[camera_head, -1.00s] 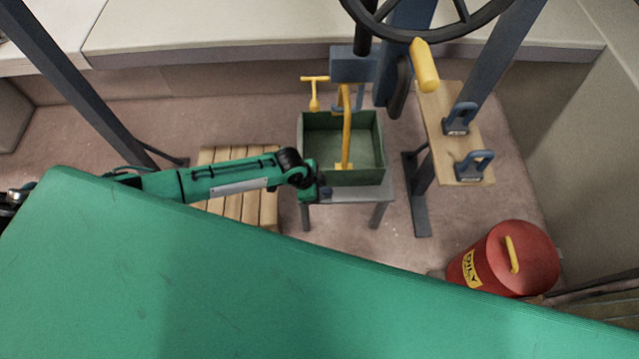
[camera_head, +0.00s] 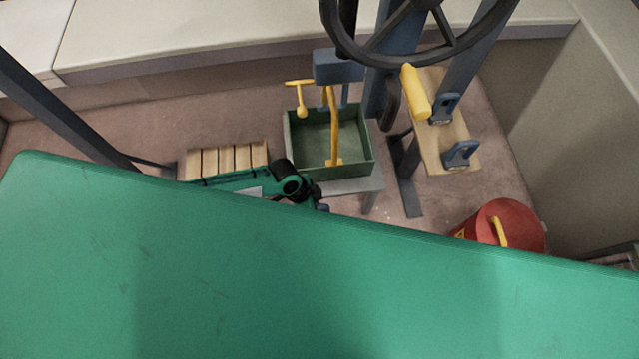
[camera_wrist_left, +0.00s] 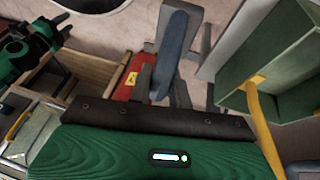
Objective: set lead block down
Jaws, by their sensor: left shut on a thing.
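My left arm comes in from the left in the head view. Its wrist (camera_head: 292,185) shows at the near corner of the low grey table, and most of the gripper is hidden behind a green surface. In the left wrist view a blue-grey slab (camera_wrist_left: 173,48), which looks like the lead block, stands between the dark fingers of my left gripper (camera_wrist_left: 172,75). The gripper is shut on it. The block cannot be made out in the head view. A green and black arm part (camera_wrist_left: 38,48) shows at the upper left of the wrist view; its jaws are unclear.
A green open box (camera_head: 363,150) with a yellow handle stands on the grey table (camera_head: 352,186). A slatted wooden platform (camera_head: 228,158) is left of it. A red canister (camera_head: 515,222) stands at the right. A broad green surface (camera_head: 300,290) fills the foreground. A black wheel (camera_head: 460,45) hangs above.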

